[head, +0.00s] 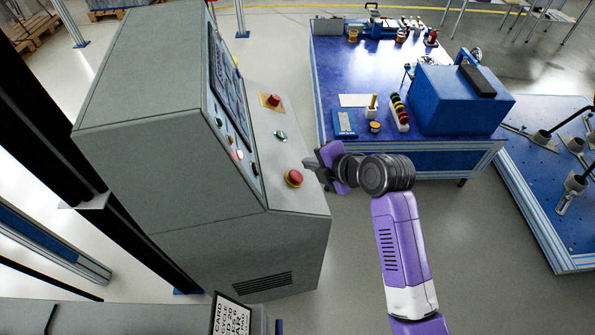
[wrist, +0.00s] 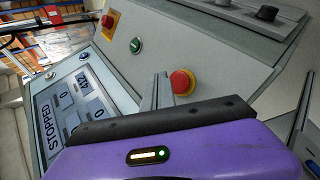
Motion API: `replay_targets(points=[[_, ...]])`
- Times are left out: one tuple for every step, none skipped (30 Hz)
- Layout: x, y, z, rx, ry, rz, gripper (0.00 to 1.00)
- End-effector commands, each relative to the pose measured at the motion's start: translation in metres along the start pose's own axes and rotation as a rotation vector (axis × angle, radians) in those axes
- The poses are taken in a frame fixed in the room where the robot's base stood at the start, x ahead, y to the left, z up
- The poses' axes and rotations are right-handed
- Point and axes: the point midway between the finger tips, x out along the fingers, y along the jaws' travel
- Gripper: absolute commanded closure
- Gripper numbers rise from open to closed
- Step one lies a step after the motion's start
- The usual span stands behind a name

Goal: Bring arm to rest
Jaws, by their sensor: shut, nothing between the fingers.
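My purple and white arm (head: 404,245) reaches up from the lower right in the head view, with my gripper (head: 308,168) pointing left toward the grey control console (head: 150,110). The gripper is shut and empty, close to a red mushroom button (head: 293,178) on the console's sloping panel. In the wrist view the gripper fingers (wrist: 162,90) stand just left of the red button (wrist: 182,82); I cannot tell whether they touch it. The console screen (wrist: 70,110) reads STOPPED. A green button (wrist: 135,46) and a second red button (wrist: 109,21) on a yellow plate sit farther up the panel.
A blue workbench (head: 335,70) with a blue box (head: 455,100) and small items stands behind my arm. A printed sign (head: 231,315) is at the bottom. Grey floor (head: 345,260) lies open between console and arm.

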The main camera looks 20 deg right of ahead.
Motion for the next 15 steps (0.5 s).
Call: replay_targets(points=[[-0.0056, 0.0051, 0.0037, 0.001, -0.002, 0.001, 1.00], [-0.0075, 0.0065, 0.0052, 0.001, -0.002, 0.001, 1.00], [-0.0097, 0.0080, 0.0068, 0.002, -0.002, 0.001, 1.00], [-0.0109, 0.0089, 0.0077, 0.002, -0.002, 0.002, 1.00], [-0.0117, 0.0095, 0.0084, 0.002, -0.002, 0.002, 1.00], [-0.0123, 0.0097, 0.0090, 0.002, -0.002, 0.002, 1.00], [-0.0124, 0.0097, 0.0092, 0.002, -0.002, 0.002, 1.00], [-0.0123, 0.0095, 0.0093, 0.001, -0.002, 0.002, 1.00], [-0.0121, 0.0093, 0.0093, 0.001, -0.002, 0.003, 1.00], [-0.0120, 0.0092, 0.0093, 0.001, -0.002, 0.003, 1.00], [-0.0120, 0.0093, 0.0093, 0.001, -0.002, 0.003, 1.00], [-0.0120, 0.0093, 0.0094, 0.001, -0.002, 0.003, 1.00], [-0.0120, 0.0094, 0.0094, 0.001, -0.002, 0.003, 1.00], [-0.0120, 0.0094, 0.0094, 0.001, -0.002, 0.003, 1.00], [-0.0120, 0.0094, 0.0095, 0.001, -0.002, 0.003, 1.00]])
